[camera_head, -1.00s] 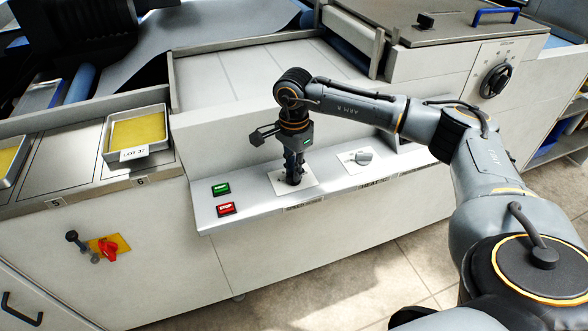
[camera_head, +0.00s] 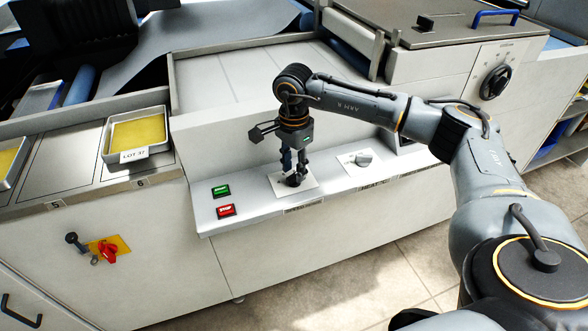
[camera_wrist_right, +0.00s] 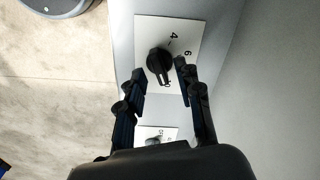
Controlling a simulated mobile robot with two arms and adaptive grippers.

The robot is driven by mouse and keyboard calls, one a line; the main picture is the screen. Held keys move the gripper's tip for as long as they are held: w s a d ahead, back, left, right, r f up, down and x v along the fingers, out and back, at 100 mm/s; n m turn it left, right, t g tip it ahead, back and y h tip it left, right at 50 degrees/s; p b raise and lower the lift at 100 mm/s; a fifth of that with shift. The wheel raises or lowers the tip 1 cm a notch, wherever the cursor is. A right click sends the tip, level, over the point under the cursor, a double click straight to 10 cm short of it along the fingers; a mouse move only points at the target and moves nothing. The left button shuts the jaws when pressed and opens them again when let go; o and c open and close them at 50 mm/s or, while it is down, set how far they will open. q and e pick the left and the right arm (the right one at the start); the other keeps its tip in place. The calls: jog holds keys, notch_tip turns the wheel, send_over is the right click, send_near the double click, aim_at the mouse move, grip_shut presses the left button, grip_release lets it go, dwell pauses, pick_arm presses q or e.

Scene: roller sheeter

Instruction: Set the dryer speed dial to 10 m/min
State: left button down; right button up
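The speed dial (camera_head: 294,181) is a black knob on a white plate on the front control ledge. In the right wrist view the knob (camera_wrist_right: 159,60) shows between my fingertips, with the marks 4 and 6 beside it. Another mark at the knob's lower edge is too small to read surely, and I cannot tell the exact setting. My right gripper (camera_head: 293,167) points down just above the dial. In the wrist view my right gripper (camera_wrist_right: 160,72) has its fingers spread on either side of the knob, with gaps visible. My left gripper is not in view.
A grey heat dial (camera_head: 363,159) sits to the right on the same ledge. A green button (camera_head: 221,190) and a red stop button (camera_head: 226,210) are to the left. A red switch (camera_head: 108,251) is on the lower front panel. A tray (camera_head: 137,134) stands at upper left.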

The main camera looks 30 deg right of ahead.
aim_at(294, 174)
notch_tip(294, 174, up, 11)
dwell(0.3)
jog(key=shift+f, duration=0.15)
dwell(0.6)
